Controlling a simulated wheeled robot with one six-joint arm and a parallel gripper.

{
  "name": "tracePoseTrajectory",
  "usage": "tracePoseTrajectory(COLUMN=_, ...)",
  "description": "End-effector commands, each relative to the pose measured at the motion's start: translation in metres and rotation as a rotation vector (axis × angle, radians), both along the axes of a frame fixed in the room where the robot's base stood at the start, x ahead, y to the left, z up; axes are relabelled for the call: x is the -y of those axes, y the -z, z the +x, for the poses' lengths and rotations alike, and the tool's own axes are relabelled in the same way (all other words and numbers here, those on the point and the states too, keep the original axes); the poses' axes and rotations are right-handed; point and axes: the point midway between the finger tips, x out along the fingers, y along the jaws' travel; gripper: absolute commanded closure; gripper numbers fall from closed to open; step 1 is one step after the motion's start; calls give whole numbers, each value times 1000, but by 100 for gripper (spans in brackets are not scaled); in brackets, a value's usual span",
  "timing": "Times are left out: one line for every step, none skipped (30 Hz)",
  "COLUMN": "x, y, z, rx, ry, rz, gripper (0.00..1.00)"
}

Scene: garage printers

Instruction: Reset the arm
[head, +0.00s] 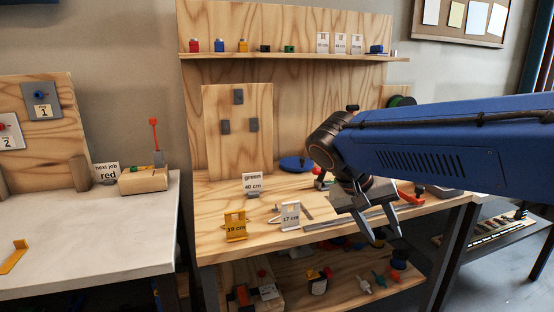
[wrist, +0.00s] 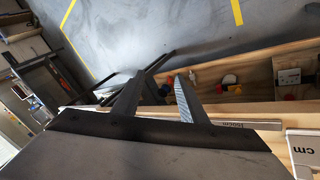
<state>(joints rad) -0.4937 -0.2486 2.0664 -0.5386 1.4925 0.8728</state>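My arm reaches in from the right in the head view, with its blue link over the right end of the wooden workbench (head: 215,207). My gripper (head: 388,240) hangs at the bench's front right edge, fingers pointing down and apart. In the wrist view my gripper (wrist: 155,85) shows two fingers spread with nothing between them. Behind the gap are the grey floor and the lower shelf. The bench surface directly behind the gripper is partly hidden.
A metal ruler (head: 335,219) lies along the bench front beside my gripper. The lower shelf (head: 340,290) holds small parts. A white table (head: 90,235) stands left.

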Motion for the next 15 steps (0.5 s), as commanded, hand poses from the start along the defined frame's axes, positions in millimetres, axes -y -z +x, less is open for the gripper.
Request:
tracePoseTrajectory(x=12, y=6, z=-13, rx=-10, ry=-14, rz=40, gripper=61)
tracePoseTrajectory(x=17, y=11, z=-20, rx=-18, ry=-27, rz=61, gripper=61)
tracePoseTrajectory(x=23, y=17, z=-28, rx=-25, ry=-46, rz=92, gripper=61)
tracePoseTrajectory(x=27, y=20, z=-35, rx=-28, ry=-61, rz=116, gripper=61)
tracePoseTrajectory(x=31, y=25, z=-41, rx=-32, ry=-75, rz=137, gripper=61)
tracePoseTrajectory(x=35, y=31, z=-50, rx=-33, ry=-94, rz=166, gripper=61)
tracePoseTrajectory(x=38, y=35, z=-56, rx=-31, ry=-109, rz=189, gripper=61)
tracePoseTrajectory(x=41, y=40, z=-63, rx=-31, ry=-122, rz=208, gripper=61)
tracePoseTrajectory(x=44, y=45, z=-71, rx=-27, ry=-143, rz=235, gripper=61)
tracePoseTrajectory(x=46, y=50, z=-77, rx=-21, ry=-158, rz=256, gripper=61)
tracePoseTrajectory(x=48, y=54, z=-83, rx=-16, ry=-172, rz=274, gripper=61)
tracePoseTrajectory(x=50, y=59, z=-91, rx=-7, ry=-192, rz=297, gripper=61)
tracePoseTrajectory(x=51, y=64, z=-96, rx=3, ry=-206, rz=315, gripper=61)
tracePoseTrajectory(x=52, y=68, z=-102, rx=13, ry=-220, rz=332, gripper=61)
tracePoseTrajectory(x=54, y=74, z=-109, rx=26, ry=-239, rz=351, gripper=61)
